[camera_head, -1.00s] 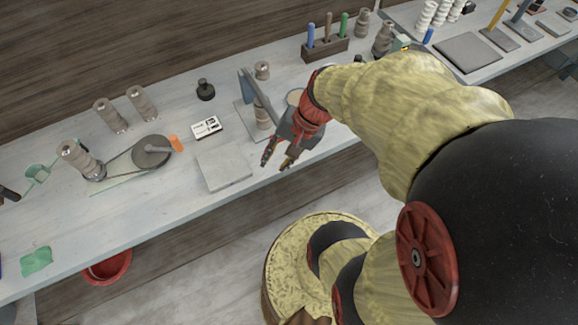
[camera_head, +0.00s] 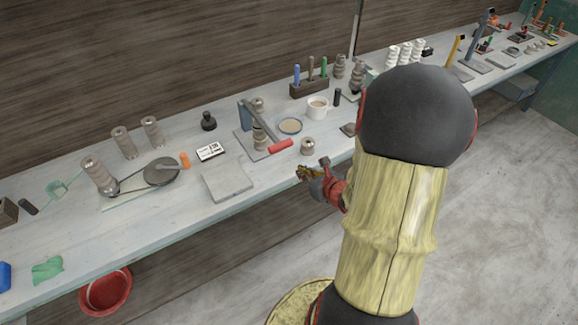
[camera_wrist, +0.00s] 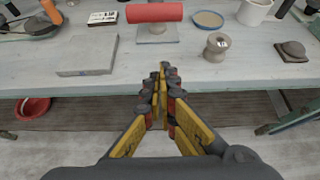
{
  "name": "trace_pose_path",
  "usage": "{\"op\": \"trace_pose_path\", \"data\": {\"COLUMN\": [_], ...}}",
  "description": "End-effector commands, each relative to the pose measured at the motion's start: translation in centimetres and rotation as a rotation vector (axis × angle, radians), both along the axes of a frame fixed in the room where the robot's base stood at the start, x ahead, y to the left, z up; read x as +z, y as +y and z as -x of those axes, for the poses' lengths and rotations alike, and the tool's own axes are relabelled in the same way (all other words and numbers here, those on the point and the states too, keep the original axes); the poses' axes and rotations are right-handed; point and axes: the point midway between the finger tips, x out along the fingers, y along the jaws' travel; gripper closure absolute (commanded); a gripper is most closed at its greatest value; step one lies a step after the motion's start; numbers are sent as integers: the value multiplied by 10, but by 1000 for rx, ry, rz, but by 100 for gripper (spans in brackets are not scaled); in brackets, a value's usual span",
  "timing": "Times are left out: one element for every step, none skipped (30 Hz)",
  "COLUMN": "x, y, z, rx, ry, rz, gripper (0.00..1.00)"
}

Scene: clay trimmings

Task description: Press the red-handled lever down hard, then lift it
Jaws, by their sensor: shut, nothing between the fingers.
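The lever has a red cylindrical handle (camera_head: 281,146) at the end of a grey arm, on a press with a blue-grey upright (camera_head: 245,114) and a flat base plate. In the head view the arm slopes down from the upright, with the handle at its low front end. In the wrist view the red handle (camera_wrist: 155,12) lies across the top. My gripper (camera_head: 304,174) is at the bench's front edge, in front of the handle and apart from it. In the wrist view the fingers (camera_wrist: 163,72) are together and empty.
A grey slab (camera_head: 227,181) lies left of the press. A small clay spool (camera_head: 307,145), a shallow dish (camera_head: 290,126) and a white cup (camera_head: 317,107) stand to its right. A tool block (camera_head: 309,89) is behind. A red bucket (camera_head: 106,291) is below the bench.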

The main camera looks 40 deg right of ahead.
Motion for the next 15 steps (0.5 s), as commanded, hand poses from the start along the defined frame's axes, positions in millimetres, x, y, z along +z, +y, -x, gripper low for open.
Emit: {"op": "trace_pose_path", "data": {"x": [-2, -3, -6, -8, -10, -13, -16, -19, -23, -26, -30, -34, -37, -40, -44], "y": [1, 0, 0, 0, -1, -2, -3, -4, -5, -6, -7, -9, -11, -11, -13], "z": [-2, -4, -7, -9, -13, -18, -23, -27, -34, -39, -44, -51, -55, -61, -67], "rx": [-2, -2, -1, 0, 1, 1, 3, 3, 5, 4, 4, 4, 3, 4, 3], "ry": [0, -1, -1, 0, -1, -1, -1, -1, 0, -1, 0, 0, 0, 0, 1], "rz": [-9, -11, -12, -12, -12, -11, -11, -11, -10, -11, -11, -11, -11, -11, -11], "gripper": [100, 100, 100, 100, 100, 100, 100, 100, 100, 100, 100, 100, 100, 100, 100]}}
